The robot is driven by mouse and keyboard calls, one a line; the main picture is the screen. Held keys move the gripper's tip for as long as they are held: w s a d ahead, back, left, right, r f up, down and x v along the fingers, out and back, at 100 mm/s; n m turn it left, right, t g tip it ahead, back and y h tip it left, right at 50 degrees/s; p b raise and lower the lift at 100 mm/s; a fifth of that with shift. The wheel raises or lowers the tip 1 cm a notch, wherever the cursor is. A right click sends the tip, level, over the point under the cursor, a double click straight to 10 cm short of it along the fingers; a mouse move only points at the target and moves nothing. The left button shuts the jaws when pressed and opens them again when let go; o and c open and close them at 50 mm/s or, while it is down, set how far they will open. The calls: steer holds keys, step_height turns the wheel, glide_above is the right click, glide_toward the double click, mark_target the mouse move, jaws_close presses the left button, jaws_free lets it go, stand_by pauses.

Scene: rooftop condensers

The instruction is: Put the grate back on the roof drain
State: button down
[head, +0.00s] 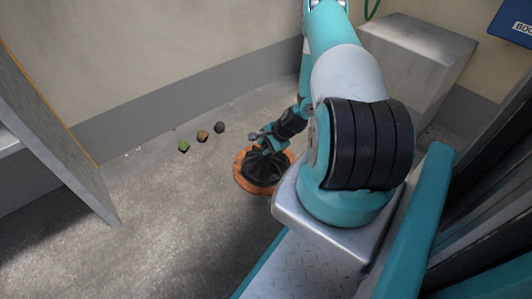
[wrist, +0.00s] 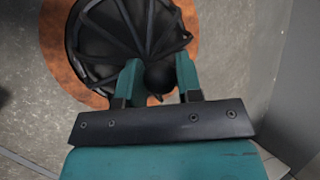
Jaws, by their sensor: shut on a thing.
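The black domed grate (head: 262,167) is at the roof drain, whose orange-brown ring (head: 243,183) shows around it on the floor. In the wrist view the ribbed grate (wrist: 105,35) covers most of the ring (wrist: 52,50), with more of the ring showing at the left and right. My gripper (head: 266,144) reaches down to the grate from above. In the wrist view its two teal fingers (wrist: 159,75) are shut on a dark rounded part of the grate. The grate's underside is hidden, so I cannot tell whether it is seated.
A green lump (head: 184,146), a brown lump (head: 202,135) and a dark lump (head: 220,127) lie on the floor left of the drain. A grey panel (head: 50,135) stands at the left. A grey box (head: 415,55) stands at the back right. Floor between is clear.

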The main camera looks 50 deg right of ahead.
step_height(320, 180, down, 2)
steer(key=shift+f+b, duration=0.15)
steer(key=shift+b, duration=0.15)
steer(key=c, duration=0.8)
jaws_free()
